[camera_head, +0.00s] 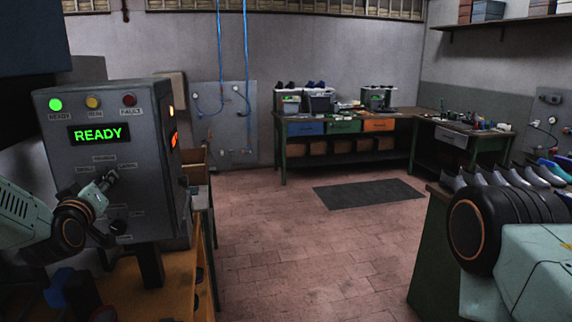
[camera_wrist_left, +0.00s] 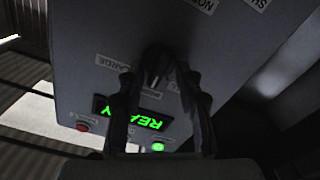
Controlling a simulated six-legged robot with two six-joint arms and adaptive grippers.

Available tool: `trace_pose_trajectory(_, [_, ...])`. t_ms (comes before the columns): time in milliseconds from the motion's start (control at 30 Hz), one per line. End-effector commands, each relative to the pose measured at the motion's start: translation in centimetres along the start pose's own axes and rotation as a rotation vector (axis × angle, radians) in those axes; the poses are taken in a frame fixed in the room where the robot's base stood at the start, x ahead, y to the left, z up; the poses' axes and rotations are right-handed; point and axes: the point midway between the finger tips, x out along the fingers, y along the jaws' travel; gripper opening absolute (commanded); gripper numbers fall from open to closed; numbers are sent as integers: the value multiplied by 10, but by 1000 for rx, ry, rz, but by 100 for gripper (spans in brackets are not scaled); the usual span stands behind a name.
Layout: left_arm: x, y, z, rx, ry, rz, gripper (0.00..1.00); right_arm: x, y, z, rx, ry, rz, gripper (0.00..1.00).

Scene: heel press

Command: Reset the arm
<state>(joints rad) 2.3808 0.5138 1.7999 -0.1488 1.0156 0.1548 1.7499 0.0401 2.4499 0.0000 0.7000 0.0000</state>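A grey control box (camera_head: 100,140) stands at the left in the head view, with a green READY display (camera_head: 98,134) and a lit green lamp. Its selector knob (camera_wrist_left: 155,66) shows in the wrist view, upside down, near labels that include LARGE. My left gripper (camera_head: 107,180) is in front of the box's face at the knob. In the wrist view its two dark fingers (camera_wrist_left: 157,82) are spread apart, with the knob between or just beyond the tips; contact cannot be told. My right arm shows at the right, but its gripper is out of view.
The box stands on an orange-topped bench (camera_head: 180,270). Shoes (camera_head: 510,174) line a green bench at the right. A workbench (camera_head: 345,128) with coloured drawers stands at the back. The tiled floor between is clear except for a dark mat (camera_head: 368,194).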

Motion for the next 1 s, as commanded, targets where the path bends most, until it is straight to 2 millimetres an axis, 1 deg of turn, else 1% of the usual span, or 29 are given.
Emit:
trace_pose_trajectory(400, [0,-2,0,-344,0,0,35,3,0,0,0,0,0,83])
trace_pose_trajectory(700, [-41,-2,-2,-348,-1,-2,35,-12,0,0,0,0,0,83])
trace_pose_trajectory(833, [-52,-2,-1,-345,-1,-1,35,-14,0,0,0,0,0,83])
trace_pose_trajectory(1000, [-58,-2,0,-344,0,-1,35,-14,0,0,0,0,0,83])
